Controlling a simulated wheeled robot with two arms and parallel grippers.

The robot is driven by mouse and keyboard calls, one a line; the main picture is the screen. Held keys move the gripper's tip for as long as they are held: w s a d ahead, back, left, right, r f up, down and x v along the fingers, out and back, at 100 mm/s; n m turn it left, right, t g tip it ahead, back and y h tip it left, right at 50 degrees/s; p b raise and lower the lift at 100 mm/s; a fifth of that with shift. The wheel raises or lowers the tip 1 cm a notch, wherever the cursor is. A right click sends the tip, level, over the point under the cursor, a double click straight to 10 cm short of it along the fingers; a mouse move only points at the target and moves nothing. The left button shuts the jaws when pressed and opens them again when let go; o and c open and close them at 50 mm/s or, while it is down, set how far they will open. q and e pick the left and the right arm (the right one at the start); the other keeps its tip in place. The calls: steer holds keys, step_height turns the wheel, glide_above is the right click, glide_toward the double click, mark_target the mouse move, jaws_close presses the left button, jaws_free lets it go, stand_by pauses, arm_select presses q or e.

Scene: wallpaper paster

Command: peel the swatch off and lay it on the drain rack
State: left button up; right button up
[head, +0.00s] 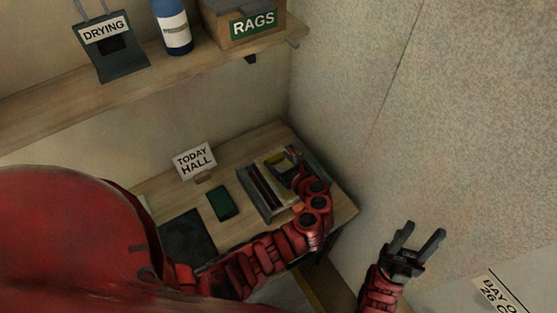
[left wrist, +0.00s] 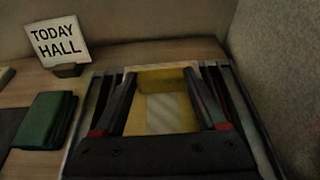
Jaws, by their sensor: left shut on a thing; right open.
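A grey tray-like holder (head: 251,207) with long dark strips inside stands at the right end of the wooden desk. My left gripper (head: 296,173) is shut on the yellow piece, over the holder. My right gripper (head: 424,232) is open and empty, near the right wall. I cannot tell which thing is the drain rack.
The shelf (head: 140,90) above carries a dark "DRYING" stand (head: 117,66), a blue bottle (head: 172,22) and a "RAGS" box (head: 222,27).

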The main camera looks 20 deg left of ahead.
arm_select(q)
steer(key=shift+f, duration=0.1)
steer(key=o, duration=1.3)
steer(key=b+v, duration=0.2)
steer(key=v, duration=0.5)
steer(key=shift+d+f, duration=0.15)
steer(key=v, duration=0.3)
steer(key=shift+s+r, duration=0.15)
steer(key=shift+r, duration=0.2)
steer(key=shift+s+d+r, duration=0.25)
steer(key=shift+s+d, duration=0.2)
steer(key=shift+d, duration=0.1)
